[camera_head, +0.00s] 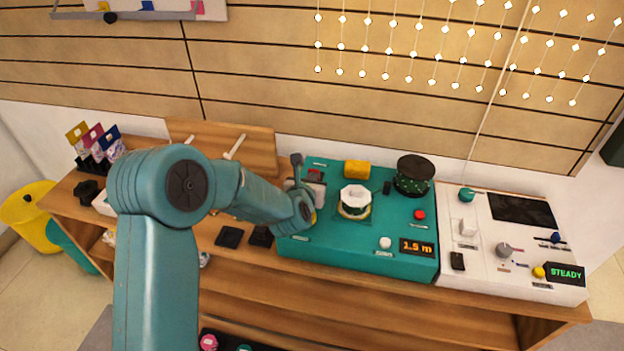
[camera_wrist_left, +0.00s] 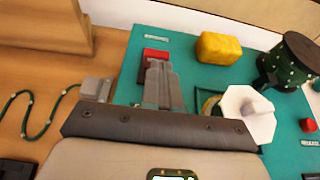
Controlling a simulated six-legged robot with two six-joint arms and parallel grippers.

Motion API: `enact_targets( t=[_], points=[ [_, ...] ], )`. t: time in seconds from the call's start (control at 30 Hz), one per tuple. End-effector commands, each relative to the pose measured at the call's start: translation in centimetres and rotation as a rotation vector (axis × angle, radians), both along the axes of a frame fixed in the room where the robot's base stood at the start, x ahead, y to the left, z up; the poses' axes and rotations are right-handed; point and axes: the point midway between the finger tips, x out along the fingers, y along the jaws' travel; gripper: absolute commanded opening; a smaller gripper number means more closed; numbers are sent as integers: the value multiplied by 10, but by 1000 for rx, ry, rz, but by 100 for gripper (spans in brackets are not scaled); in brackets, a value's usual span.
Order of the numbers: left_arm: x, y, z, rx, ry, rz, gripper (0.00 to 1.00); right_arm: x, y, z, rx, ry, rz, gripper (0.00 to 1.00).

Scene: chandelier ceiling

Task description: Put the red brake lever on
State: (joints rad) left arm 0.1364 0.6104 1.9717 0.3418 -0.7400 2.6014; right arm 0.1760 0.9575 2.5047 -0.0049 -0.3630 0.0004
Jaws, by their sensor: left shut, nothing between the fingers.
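The red brake lever (camera_head: 315,175) is a small red piece at the left end of the teal machine panel, partly hidden by my left gripper and arm in the head view. In the left wrist view the red piece (camera_wrist_left: 156,54) shows just beyond my fingertips. My left gripper (camera_wrist_left: 158,66) is shut and empty, its grey fingers together over the panel right by the red piece. I cannot tell whether they touch it. In the head view the left gripper (camera_head: 311,187) is small and partly hidden by its own wrist. My right gripper is not in view.
The teal panel (camera_head: 330,248) carries a yellow block (camera_head: 357,169), a white octagonal ring (camera_head: 355,196), a dark green spool (camera_head: 414,174), a red button (camera_head: 420,214) and a "1.5 m" display (camera_head: 416,247). A white console (camera_head: 480,270) reading "STEADY" stands at its right.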

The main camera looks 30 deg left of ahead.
Motion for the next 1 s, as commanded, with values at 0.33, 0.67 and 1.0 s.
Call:
enact_targets(
  t=[0.33, 0.67, 1.0],
  points=[
    [2, 1, -1, 0, -1, 0, 0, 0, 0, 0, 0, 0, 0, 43],
    [5, 1, 5, -12, 47, 0, 0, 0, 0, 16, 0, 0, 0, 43],
    [8, 2, 8, -25, 93, 1, 0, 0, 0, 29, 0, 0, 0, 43]
  ],
)
